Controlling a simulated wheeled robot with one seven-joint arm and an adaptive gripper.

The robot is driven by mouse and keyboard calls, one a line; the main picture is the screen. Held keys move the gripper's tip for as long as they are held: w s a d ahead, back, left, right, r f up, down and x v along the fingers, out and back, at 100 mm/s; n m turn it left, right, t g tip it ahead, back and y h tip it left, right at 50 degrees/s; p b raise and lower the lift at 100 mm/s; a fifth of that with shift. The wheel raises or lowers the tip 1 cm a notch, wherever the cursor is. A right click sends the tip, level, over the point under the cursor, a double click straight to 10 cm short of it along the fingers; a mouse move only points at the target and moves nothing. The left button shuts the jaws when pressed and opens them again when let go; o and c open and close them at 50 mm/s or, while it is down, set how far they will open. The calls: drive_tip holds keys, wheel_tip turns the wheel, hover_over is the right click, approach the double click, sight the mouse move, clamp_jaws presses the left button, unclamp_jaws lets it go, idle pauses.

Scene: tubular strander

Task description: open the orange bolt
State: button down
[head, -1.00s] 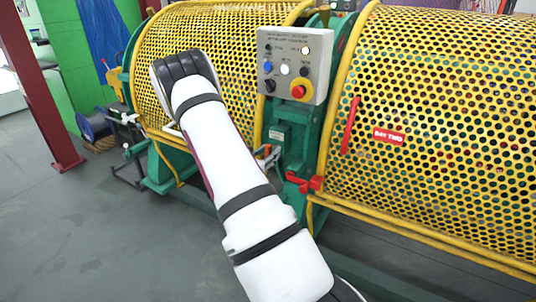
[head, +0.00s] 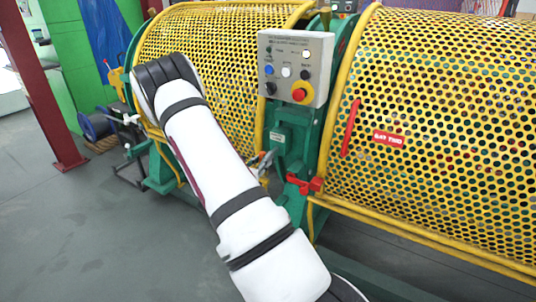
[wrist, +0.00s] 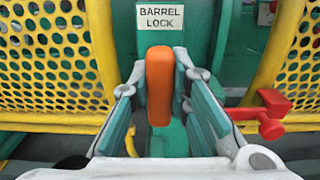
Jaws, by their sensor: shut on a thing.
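The orange bolt (wrist: 159,84) stands upright in the wrist view, just below a "BARREL LOCK" label (wrist: 160,17) on the green frame. My gripper (wrist: 161,92) has a finger on each side of it and is shut on it. The bolt's lower end is partly hidden, and I cannot tell how far it sits in its seat. In the head view my gripper (head: 263,164) is low at the green frame between the two yellow guards, partly hidden behind my arm.
A red latch (wrist: 262,114) sits close to the right of my gripper. A grey control box (head: 294,68) with an emergency stop hangs above. Yellow perforated guards (head: 430,130) flank the green frame. Grey floor lies open at lower left.

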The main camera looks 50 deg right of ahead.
drive_tip(key=shift+a, duration=0.1)
drive_tip(key=c, duration=1.5)
unclamp_jaws()
drive_tip(key=a, duration=0.8)
drive_tip(key=s+a, duration=0.1)
drive_tip(key=a, duration=0.3)
